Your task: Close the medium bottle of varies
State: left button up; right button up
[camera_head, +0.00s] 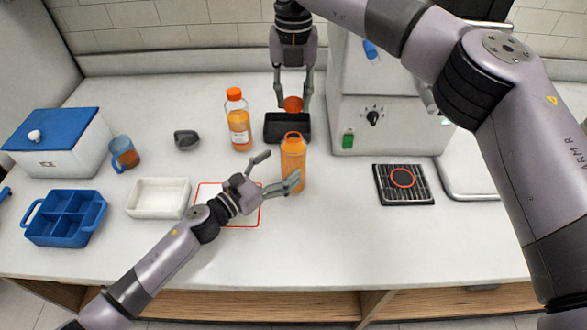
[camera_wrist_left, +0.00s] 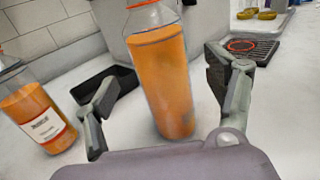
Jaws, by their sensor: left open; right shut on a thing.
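A clear bottle of orange juice (camera_head: 293,160) stands upright on the counter, with an orange ring at its top and no cap seen on it. It also shows in the left wrist view (camera_wrist_left: 160,80), between the two fingers, with gaps on both sides. My left gripper (camera_head: 280,171) is open at the bottle's lower left side. My right gripper (camera_head: 293,98) points down behind and above the bottle and is shut on an orange cap (camera_head: 293,104). A second juice bottle (camera_head: 238,122), labelled and with an orange cap, stands to the left.
A black tray (camera_head: 273,134) lies behind the bottle, below my right gripper. A white juicer machine (camera_head: 380,120) stands behind right, with a drain grate (camera_head: 404,192) in front. A white tray (camera_head: 158,207), blue caddy (camera_head: 64,234), mug (camera_head: 124,160) and ice box (camera_head: 62,155) are left.

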pick_arm(q)
jog(key=x, duration=0.5)
jog(key=shift+w+d, duration=0.1)
jog(key=shift+w, duration=0.05)
jog(key=shift+c, duration=0.3)
jog(key=c, duration=1.7)
jog(key=shift+c, duration=0.2)
pick_arm(e)
send_over(293, 132)
jog(key=shift+f, duration=2.45)
